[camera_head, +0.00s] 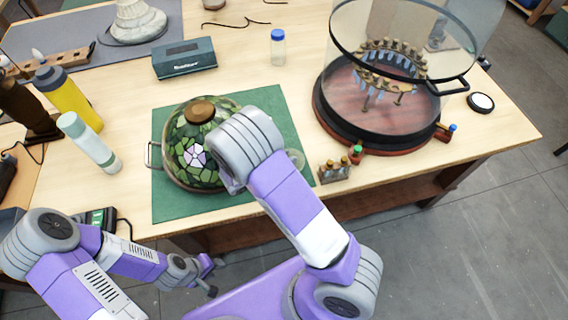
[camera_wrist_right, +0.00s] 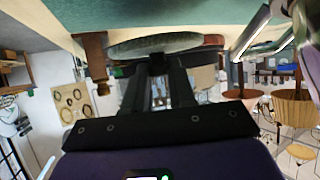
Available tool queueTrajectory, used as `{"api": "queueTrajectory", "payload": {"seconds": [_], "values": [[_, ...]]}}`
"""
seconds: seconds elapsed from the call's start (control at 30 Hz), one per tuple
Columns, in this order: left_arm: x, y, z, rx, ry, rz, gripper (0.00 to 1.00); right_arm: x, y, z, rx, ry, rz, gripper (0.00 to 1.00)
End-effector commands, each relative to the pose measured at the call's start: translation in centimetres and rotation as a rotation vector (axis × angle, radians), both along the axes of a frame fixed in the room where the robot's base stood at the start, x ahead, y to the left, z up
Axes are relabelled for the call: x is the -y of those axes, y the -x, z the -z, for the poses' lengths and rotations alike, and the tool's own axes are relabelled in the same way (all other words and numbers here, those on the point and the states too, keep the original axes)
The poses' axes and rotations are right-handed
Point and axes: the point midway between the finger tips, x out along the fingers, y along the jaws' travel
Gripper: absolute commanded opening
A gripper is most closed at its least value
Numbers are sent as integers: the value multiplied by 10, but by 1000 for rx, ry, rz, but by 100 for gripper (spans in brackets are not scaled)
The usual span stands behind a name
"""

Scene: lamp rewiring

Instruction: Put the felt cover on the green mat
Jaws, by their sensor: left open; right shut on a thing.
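The green mat (camera_head: 275,115) lies on the workbench, with a stained-glass lamp shade (camera_head: 190,135) on it. It also appears as a green strip at the top of the right wrist view (camera_wrist_right: 50,18). My right gripper (camera_wrist_right: 158,62) is shut on a thin grey-green disc (camera_wrist_right: 150,45), which looks like the felt cover, close to the mat; whether they touch I cannot tell. In the head view my right arm covers that gripper. A pale round edge (camera_head: 296,158) shows beside the arm. My left gripper (camera_head: 208,268) is open and empty, in front of the bench edge.
A glass-walled round case (camera_head: 330,105) stands to the right, with a small wooden block of vials (camera_head: 334,172) in front. The mat's front left is bare.

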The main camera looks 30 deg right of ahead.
Motion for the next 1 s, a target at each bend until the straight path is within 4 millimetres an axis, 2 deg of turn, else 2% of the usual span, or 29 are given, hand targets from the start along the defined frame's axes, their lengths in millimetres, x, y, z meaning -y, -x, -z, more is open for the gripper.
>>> {"api": "queueTrajectory", "payload": {"seconds": [0.27,0.67,0.7,0.8,0.83,1.0], "values": [[0,0,9,0,0,0,43,0,0,35,-1,1,-1,0],[0,0,10,0,0,0,43,0,0,40,0,0,-1,0],[0,0,10,0,0,0,43,0,0,39,1,0,-2,31],[0,0,10,0,0,0,43,0,0,39,1,-1,-2,46],[0,0,10,0,0,0,43,0,0,39,0,-1,-1,50],[0,0,10,0,0,0,43,0,0,39,0,-1,-1,50]]}}
